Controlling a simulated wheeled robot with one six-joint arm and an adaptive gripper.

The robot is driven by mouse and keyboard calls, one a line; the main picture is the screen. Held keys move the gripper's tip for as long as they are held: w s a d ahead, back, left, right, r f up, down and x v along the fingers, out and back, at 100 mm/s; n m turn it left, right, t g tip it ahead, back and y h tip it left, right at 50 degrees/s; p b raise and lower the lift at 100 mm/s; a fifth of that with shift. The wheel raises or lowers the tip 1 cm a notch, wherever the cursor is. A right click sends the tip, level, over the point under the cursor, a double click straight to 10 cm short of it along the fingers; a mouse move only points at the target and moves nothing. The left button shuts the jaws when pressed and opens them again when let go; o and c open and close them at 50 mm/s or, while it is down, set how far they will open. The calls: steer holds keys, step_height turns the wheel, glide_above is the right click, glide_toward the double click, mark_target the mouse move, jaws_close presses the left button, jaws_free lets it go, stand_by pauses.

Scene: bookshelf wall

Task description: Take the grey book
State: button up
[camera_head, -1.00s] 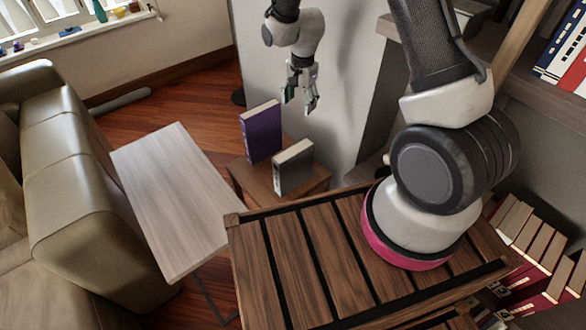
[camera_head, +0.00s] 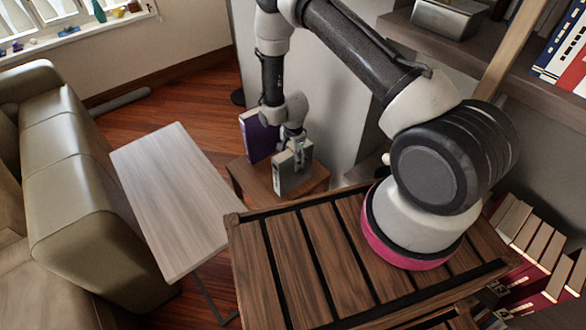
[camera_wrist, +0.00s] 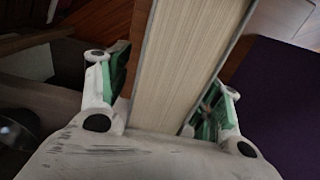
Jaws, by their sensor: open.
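The grey book (camera_head: 286,177) stands upright on a small wooden side table in the head view. My gripper (camera_head: 299,150) is at the top of the book, pointing down. In the wrist view, the book's pale page edge (camera_wrist: 187,60) runs between the two fingers of my gripper (camera_wrist: 172,95). The fingers are open, one on each side of the book. The left finger stands apart from it with a gap; the right finger is close to the cover, and I cannot tell whether it touches.
A purple book (camera_head: 258,137) stands just behind and left of the grey book; it also shows in the wrist view (camera_wrist: 280,105). The wooden side table (camera_head: 315,187) is small. A light wood table (camera_head: 172,195) and a sofa (camera_head: 75,190) stand to the left. A wall rises behind.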

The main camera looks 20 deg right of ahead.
steer(key=shift+f, duration=0.4)
jaws_close()
steer(key=shift+r, duration=0.1)
